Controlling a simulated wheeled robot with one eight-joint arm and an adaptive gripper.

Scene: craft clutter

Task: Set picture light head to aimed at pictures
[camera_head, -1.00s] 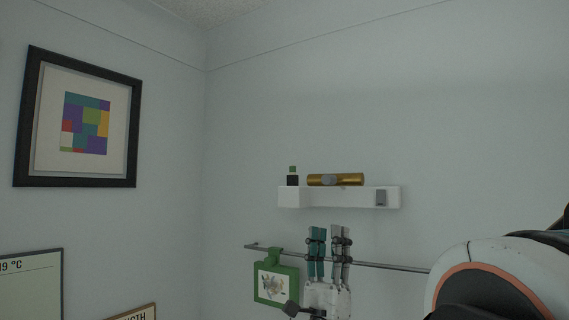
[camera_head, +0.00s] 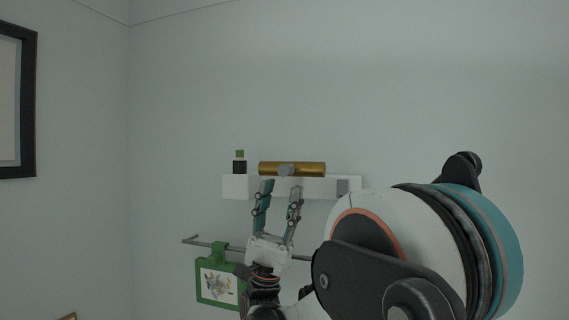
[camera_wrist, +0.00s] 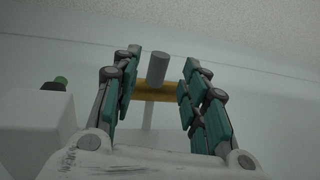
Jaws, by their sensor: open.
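The picture light head is a gold cylinder (camera_head: 312,169) lying level at the white wall bracket (camera_head: 235,188), with a short grey knob (camera_head: 287,171) on its front. In the wrist view the gold head (camera_wrist: 154,92) and grey knob (camera_wrist: 158,69) show between my fingers. My gripper (camera_head: 281,187) is open, with its fingers pointing up just below and in front of the head. The knob appears between the fingertips in the wrist view, with space on both sides. I cannot tell how far away it is in depth.
A metal rail (camera_head: 208,242) with a hanging green-framed picture (camera_head: 220,262) runs below. A dark picture frame (camera_head: 30,100) hangs at the left.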

